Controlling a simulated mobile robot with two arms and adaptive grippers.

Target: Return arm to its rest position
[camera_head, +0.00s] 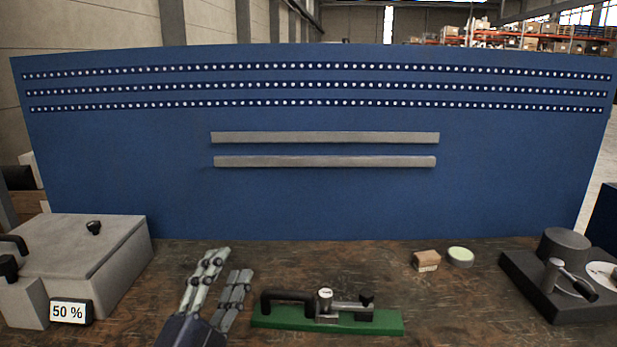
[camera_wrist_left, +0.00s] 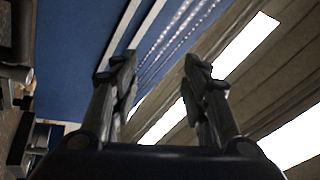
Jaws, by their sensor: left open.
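My left gripper (camera_head: 224,276) is in the lower middle of the head view, its fingers apart and pointing up and away over the bench. Its two fingers also show in the left wrist view (camera_wrist_left: 160,80), spread with nothing between them. A green base (camera_head: 380,324) with a black-handled toggle clamp (camera_head: 320,299) lies just right of the gripper, apart from it. On the right a dark block (camera_head: 525,285) carries a dark round cylinder (camera_head: 563,247) and a metal lever with a black knob (camera_head: 572,283). No microscope is clearly recognisable. My right gripper is out of view.
A grey box (camera_head: 80,255) with black knobs and a "50 %" label (camera_head: 69,311) stands at the left. A small wooden block (camera_head: 426,261) and a round pale-topped tin (camera_head: 460,256) sit right of centre. A blue panel (camera_head: 320,205) closes the back. The bench (camera_head: 470,310) has free room right of the green base.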

